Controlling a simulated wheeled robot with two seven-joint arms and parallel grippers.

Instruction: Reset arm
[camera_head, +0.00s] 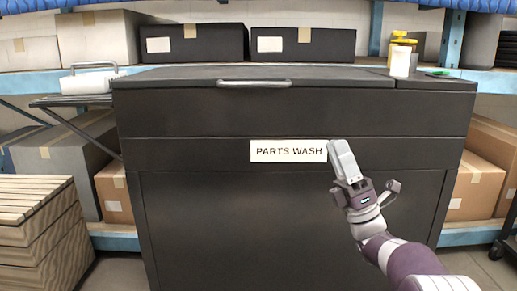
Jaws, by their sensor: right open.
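My right gripper (343,161) is in the head view, right of centre, with its arm coming in from the lower right. It is raised in front of the black parts wash cabinet (240,215), just right of the white "PARTS WASH" label (288,151). It holds nothing that I can see. The gap between its fingers is hard to make out from this angle. My left gripper is not in the view.
The cabinet's lid (330,76) is shut, with a metal handle (254,83) at its front. A white container (400,61) stands on top at the right. A wooden crate (40,235) stands at the left. Shelves with boxes (481,172) are behind.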

